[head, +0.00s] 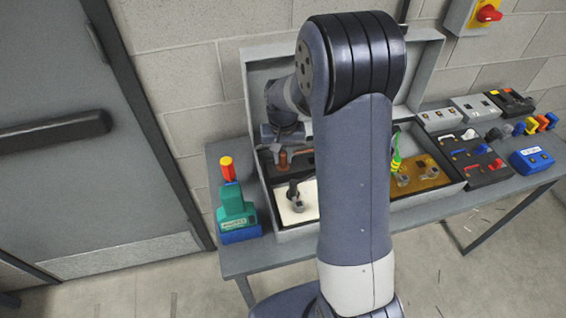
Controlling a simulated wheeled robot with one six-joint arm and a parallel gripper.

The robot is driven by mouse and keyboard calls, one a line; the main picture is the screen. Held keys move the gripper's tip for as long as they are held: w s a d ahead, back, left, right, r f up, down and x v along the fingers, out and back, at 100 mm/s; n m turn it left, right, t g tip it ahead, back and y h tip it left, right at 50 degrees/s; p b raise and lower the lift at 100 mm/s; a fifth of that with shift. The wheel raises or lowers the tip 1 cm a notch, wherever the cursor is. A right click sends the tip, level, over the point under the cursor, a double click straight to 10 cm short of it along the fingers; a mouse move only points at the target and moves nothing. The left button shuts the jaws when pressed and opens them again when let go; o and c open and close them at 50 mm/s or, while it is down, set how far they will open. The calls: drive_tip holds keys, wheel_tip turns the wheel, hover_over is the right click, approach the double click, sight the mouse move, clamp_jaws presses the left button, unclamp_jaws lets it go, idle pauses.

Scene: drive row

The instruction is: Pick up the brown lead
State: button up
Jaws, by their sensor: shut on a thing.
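The brown lead (283,160) shows as a small brown piece at the left end of the open grey case (292,237). My gripper (283,147) is right above it, pointing down, and is shut on its upper part. The fingertips are small and partly dark, so the exact grip is hard to see. I cannot tell whether the lead is clear of what lies below it. My own arm hides the middle of the case.
A yellow-green lead (396,160) is in the case's right part. Right of the case are black panels (470,157) and a blue box (531,161). A grey door is far left.

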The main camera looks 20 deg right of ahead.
clamp_jaws()
